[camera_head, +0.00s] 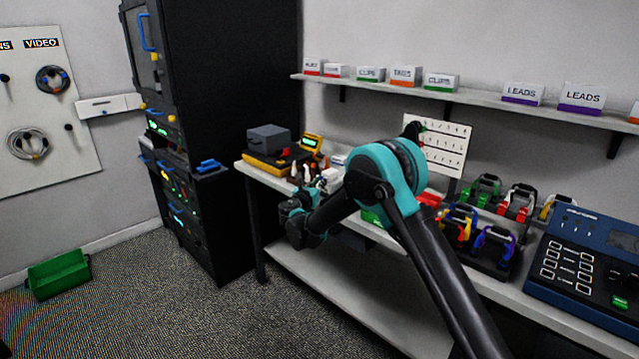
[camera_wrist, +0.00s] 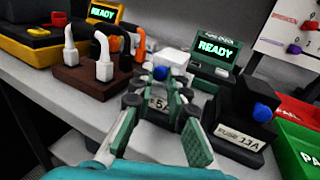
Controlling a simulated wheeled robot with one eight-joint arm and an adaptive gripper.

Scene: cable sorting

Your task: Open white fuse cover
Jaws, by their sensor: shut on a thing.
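The white fuse cover (camera_wrist: 172,58) stands in the middle of the wrist view, with a blue knob (camera_wrist: 160,72) on its near side. A plate reading "5A" (camera_wrist: 158,104) shows below it, between my fingers. My gripper (camera_wrist: 160,84) reaches in from the bottom, its fingers on both sides of the knob and shut on the cover at that knob. The fingers hide much of the fuse base, and I cannot tell how far the cover is raised. In the head view my gripper (camera_head: 318,186) is at the bench's left part, largely hidden by my arm.
Behind is a green "READY" device (camera_wrist: 214,58). A brown rack (camera_wrist: 92,80) with hooked tools is at left. Red and green bins (camera_wrist: 298,140) are at right.

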